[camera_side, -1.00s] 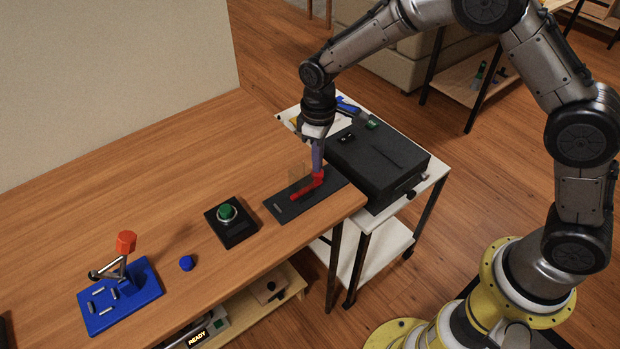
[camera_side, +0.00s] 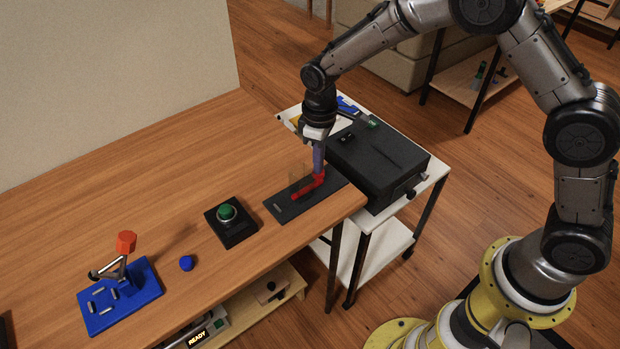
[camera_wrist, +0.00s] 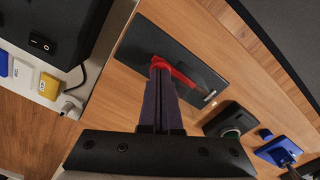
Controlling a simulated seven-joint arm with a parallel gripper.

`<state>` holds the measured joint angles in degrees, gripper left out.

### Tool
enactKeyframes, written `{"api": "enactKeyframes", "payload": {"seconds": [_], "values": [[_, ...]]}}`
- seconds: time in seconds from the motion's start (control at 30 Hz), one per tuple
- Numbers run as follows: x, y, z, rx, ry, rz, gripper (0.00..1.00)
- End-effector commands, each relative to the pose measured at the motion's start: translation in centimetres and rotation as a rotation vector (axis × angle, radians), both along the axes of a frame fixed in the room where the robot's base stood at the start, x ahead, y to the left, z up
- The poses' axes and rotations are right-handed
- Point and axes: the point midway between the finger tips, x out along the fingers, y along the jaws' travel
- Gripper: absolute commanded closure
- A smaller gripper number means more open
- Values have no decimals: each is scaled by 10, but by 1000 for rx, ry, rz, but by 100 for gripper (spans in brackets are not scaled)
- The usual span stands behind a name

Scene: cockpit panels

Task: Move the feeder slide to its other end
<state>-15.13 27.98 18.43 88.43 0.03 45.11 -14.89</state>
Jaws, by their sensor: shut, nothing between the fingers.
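The feeder slide is a flat black plate (camera_side: 281,212) near the table's right end, with a red slide piece (camera_side: 308,188) on it. The red piece sits around the middle to right part of the plate in the side view. In the wrist view the plate (camera_wrist: 138,36) and the red piece (camera_wrist: 181,76) lie just beyond my fingertips. My gripper (camera_side: 319,172) points down at the red piece, with its fingers shut and nothing between them. The fingertips (camera_wrist: 158,66) overlap the red piece's end in the wrist view. I cannot tell whether they touch it.
A black box (camera_side: 385,160) stands on a white cart beside the table's right end. A green button on a black base (camera_side: 231,228) is left of the plate. A blue base with an orange-topped lever (camera_side: 124,262) and a blue knob (camera_side: 186,263) lie further left.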

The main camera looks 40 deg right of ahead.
Motion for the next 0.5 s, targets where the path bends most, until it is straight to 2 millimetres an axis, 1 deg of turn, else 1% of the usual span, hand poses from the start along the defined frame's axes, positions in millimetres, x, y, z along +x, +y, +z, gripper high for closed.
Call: {"api": "enactKeyframes", "payload": {"seconds": [0.5], "values": [[0,-11,-2,-1,2,-2,100]]}}
